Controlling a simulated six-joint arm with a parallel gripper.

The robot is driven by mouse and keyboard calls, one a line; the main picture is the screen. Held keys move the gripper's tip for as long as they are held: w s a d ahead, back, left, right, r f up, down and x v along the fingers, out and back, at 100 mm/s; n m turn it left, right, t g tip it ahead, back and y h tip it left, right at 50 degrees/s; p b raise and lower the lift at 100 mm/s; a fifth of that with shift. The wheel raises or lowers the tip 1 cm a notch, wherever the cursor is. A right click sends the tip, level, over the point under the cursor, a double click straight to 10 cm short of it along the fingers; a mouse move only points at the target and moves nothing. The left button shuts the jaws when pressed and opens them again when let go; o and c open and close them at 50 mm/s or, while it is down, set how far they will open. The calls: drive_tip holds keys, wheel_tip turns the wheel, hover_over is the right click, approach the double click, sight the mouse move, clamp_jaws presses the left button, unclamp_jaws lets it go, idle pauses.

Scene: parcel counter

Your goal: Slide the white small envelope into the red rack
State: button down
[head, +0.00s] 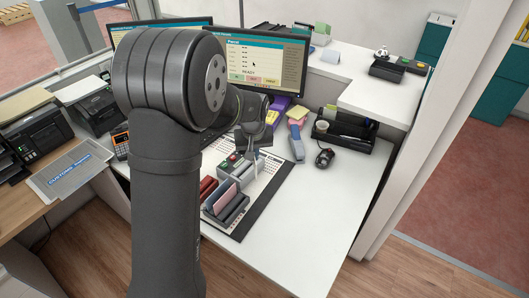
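A small desk rack (226,207) stands on the counter near its front left edge. It has dark grey dividers, and a red part (207,189) shows at its left. A pale pinkish flat piece (220,197) stands upright among the dividers; I cannot tell what it is. My gripper (252,150) is above the counter, behind and right of the rack, partly hidden by my own arm. Its fingers are too small to read. A thin pale shape (257,156) is by the fingertips; I cannot tell whether it is the white small envelope or whether it is held.
Stamps (234,160) lie just behind the rack on a dark-edged mat (262,205). A monitor (265,60) stands behind my arm. A grey handheld device (297,147), a mouse (324,158) and a black organizer (345,138) are to the right. The front right counter (310,220) is clear.

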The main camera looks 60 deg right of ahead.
drive_tip(key=w+a+f+n+y, duration=0.1)
drive_tip(key=w+a+n, duration=0.3)
drive_tip(key=n, duration=0.5)
drive_tip(key=w+a+f+n+y, duration=0.1)
drive_tip(key=w+a+f+n, duration=0.3)
drive_tip(key=n, duration=0.5)
drive_tip(key=w+a+f+n+g+y, duration=0.1)
drive_tip(key=w+a+n, duration=0.3)
drive_tip(key=n, duration=0.5)
drive_tip(key=shift+w+a+f, duration=0.3)
drive_tip(key=shift+w+f, duration=0.5)
drive_tip(key=shift+w, duration=0.25)
drive_tip(key=shift+f, duration=1.85)
drive_tip(key=c, duration=1.6)
unclamp_jaws()
drive_tip(key=d+r, duration=0.1)
drive_tip(key=r, duration=1)
drive_tip(key=d+r, duration=0.1)
drive_tip(key=r, duration=0.5)
drive_tip(key=shift+d+r, duration=0.1)
drive_tip(key=shift+d, duration=0.25)
